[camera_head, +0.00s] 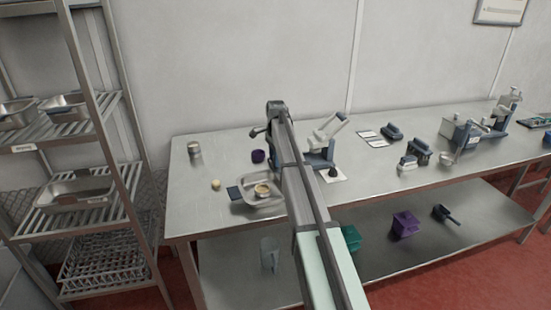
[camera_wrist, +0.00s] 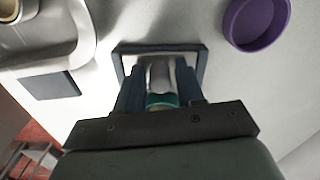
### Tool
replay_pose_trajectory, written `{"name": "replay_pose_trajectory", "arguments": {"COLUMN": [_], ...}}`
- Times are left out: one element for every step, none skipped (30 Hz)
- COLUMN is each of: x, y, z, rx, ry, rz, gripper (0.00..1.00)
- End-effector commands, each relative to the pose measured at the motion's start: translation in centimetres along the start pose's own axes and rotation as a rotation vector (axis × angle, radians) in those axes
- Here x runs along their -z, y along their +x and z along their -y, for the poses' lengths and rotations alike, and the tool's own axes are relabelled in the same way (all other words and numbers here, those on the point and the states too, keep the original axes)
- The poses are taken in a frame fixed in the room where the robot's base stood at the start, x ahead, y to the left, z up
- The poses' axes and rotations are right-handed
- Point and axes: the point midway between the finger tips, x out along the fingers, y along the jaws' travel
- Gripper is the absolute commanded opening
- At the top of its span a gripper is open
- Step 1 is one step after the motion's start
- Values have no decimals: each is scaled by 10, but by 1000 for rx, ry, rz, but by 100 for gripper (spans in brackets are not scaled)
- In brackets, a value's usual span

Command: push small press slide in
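A small press (camera_head: 322,150) with a blue stand and a pale raised lever stands on the bench, right of my arm. My arm hides part of it, and I cannot make out its slide. My gripper (camera_head: 258,132) is at the far end of my arm, left of the press and apart from it. In the wrist view two dark blue fingers of my gripper (camera_wrist: 160,78) stand apart, with a grey rounded piece and a teal part between them. A dark rectangular frame (camera_wrist: 204,62) surrounds the fingertips. I cannot tell whether anything is gripped.
A metal tray (camera_head: 240,206) with a beige-filled bowl (camera_head: 263,190) stands near the arm. A purple cup (camera_head: 258,156), a dark blue pad (camera_head: 235,194) and a metal can (camera_head: 194,149) are nearby. Other presses (camera_head: 415,155) stand right. A shelf rack (camera_head: 93,100) is left.

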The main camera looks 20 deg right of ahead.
Motion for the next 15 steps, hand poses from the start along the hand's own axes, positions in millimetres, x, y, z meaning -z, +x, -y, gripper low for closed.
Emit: {"name": "replay_pose_trajectory", "arguments": {"x": [0, 0, 0, 0, 0, 0, 0, 0, 0, 0, 0, 0, 0, 0, 0], "y": [0, 0, 0, 0, 0, 0, 0, 0, 0, 0, 0, 0, 0, 0, 0], "z": [0, 0, 0, 0, 0, 0, 0, 0, 0, 0, 0, 0, 0, 0, 0], "rx": [0, 0, 0, 0, 0, 0, 0, 0, 0, 0, 0, 0, 0, 0, 0], "ry": [0, 0, 0, 0, 0, 0, 0, 0, 0, 0, 0, 0, 0, 0, 0], "rz": [0, 0, 0, 0, 0, 0, 0, 0, 0, 0, 0, 0, 0, 0, 0], "gripper": [32, 30, 26, 23, 20, 16, 13, 10, 6, 4, 1, 0, 0, 0, 0]}}
